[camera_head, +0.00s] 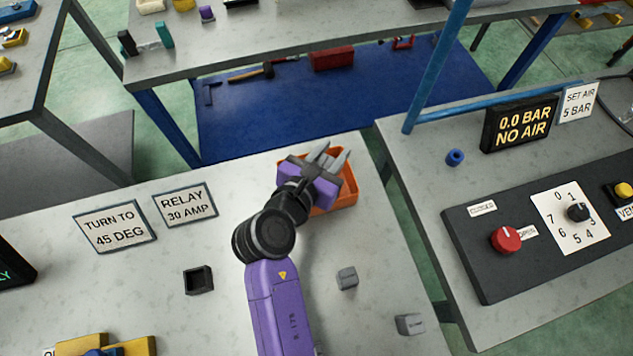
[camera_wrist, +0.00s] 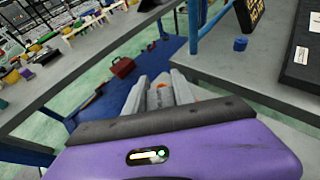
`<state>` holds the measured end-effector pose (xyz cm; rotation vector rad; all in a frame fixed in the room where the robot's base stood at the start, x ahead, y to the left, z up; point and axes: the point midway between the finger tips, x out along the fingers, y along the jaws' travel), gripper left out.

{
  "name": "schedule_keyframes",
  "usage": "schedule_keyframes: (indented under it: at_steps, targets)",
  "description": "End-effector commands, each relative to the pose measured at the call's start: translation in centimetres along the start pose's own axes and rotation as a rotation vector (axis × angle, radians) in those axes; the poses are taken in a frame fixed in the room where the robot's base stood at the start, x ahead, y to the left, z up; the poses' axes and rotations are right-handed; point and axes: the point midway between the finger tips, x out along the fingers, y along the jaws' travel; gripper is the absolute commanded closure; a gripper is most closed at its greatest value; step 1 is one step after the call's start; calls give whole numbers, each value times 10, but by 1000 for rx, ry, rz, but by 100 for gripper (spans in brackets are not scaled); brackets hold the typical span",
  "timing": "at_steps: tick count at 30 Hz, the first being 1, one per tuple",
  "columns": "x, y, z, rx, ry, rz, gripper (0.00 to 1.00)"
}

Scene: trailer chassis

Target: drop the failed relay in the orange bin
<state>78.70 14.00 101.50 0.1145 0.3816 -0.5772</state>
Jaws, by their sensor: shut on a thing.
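The orange bin (camera_head: 346,202) stands at the far right corner of the near table, partly covered by my gripper in the head view. My gripper (camera_head: 329,156) is over the bin, its fingers pointing to the far side. In the wrist view my gripper (camera_wrist: 160,84) is shut on a small grey block, the relay (camera_wrist: 160,97), between its fingers. Little of the relay shows, and no mark on it can be read. Two other grey blocks lie on the table, one near the middle (camera_head: 347,278) and one near the right edge (camera_head: 410,324).
A black open box-like socket (camera_head: 198,280) sits left of my arm. Signs "RELAY 30 AMP" (camera_head: 185,205) and "TURN TO 45 DEG" (camera_head: 114,226) stand behind it. A bench with a control panel (camera_head: 540,235) and blue post (camera_head: 436,65) is to the right.

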Motion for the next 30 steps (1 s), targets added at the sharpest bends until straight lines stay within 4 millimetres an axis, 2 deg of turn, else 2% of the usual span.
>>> schedule_keyframes:
  at_steps: [1, 7, 20, 21, 24, 30]
  targets:
    - [4, 0, -10, 0, -1, 0, 100]
    - [11, 0, -26, 2, 0, -1, 100]
    - [12, 0, -28, 0, -1, -1, 100]
    - [12, 0, -28, 0, -1, -1, 64]
    - [12, 0, -28, 0, -1, -1, 44]
    - [12, 0, -28, 0, -1, -1, 44]
